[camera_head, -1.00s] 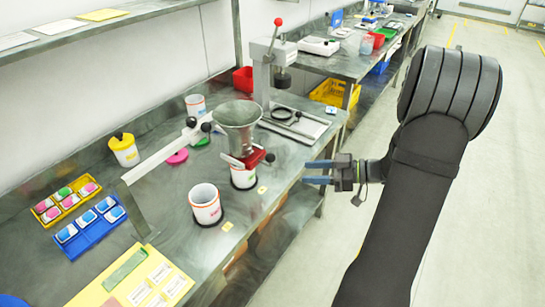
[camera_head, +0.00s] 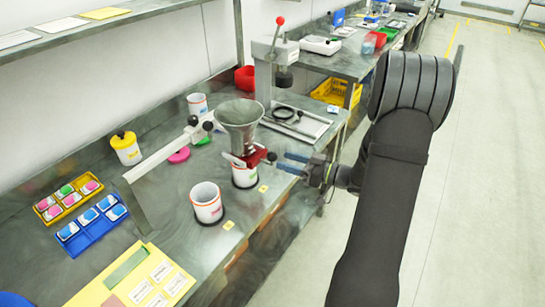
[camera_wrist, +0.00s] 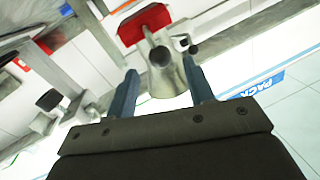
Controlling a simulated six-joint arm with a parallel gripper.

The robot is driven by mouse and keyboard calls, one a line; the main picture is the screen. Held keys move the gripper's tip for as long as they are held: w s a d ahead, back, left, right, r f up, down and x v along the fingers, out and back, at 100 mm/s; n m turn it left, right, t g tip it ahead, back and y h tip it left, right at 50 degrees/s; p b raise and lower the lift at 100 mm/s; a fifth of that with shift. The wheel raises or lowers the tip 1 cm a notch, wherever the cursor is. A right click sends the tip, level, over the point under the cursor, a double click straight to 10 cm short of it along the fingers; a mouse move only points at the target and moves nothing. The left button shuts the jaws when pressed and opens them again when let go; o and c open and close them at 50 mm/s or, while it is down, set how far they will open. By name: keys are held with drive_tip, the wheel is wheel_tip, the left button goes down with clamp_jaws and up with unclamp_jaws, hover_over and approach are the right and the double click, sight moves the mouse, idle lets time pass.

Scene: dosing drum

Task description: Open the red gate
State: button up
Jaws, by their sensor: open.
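The red gate (camera_head: 255,158) sits under the grey metal funnel (camera_head: 239,118), with a dark knob (camera_head: 271,157) on its right end. In the wrist view a red piece (camera_wrist: 145,22) shows at the top, with a round dark knob end (camera_wrist: 161,56) below it. My gripper (camera_head: 283,161) is open just right of the knob, its blue fingers pointing at it. In the wrist view the knob end appears between the fingertips of my gripper (camera_wrist: 160,66). I cannot tell whether either finger touches it.
A white cup (camera_head: 245,176) stands under the gate, and another white cup (camera_head: 206,202) stands to its front left. A white bar (camera_head: 160,157) with dark knobs lies left of the funnel. A lever press (camera_head: 272,68) stands behind. The floor at right is clear.

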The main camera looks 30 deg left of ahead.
sight(272, 157)
drive_tip(key=shift+s+a, duration=0.2)
drive_tip(key=shift+a, duration=0.7)
drive_tip(key=shift+s+a, duration=0.15)
drive_tip(key=shift+a, duration=0.8)
drive_tip(key=shift+s+a, duration=0.2)
drive_tip(key=shift+a, duration=0.7)
drive_tip(key=shift+c, duration=0.2)
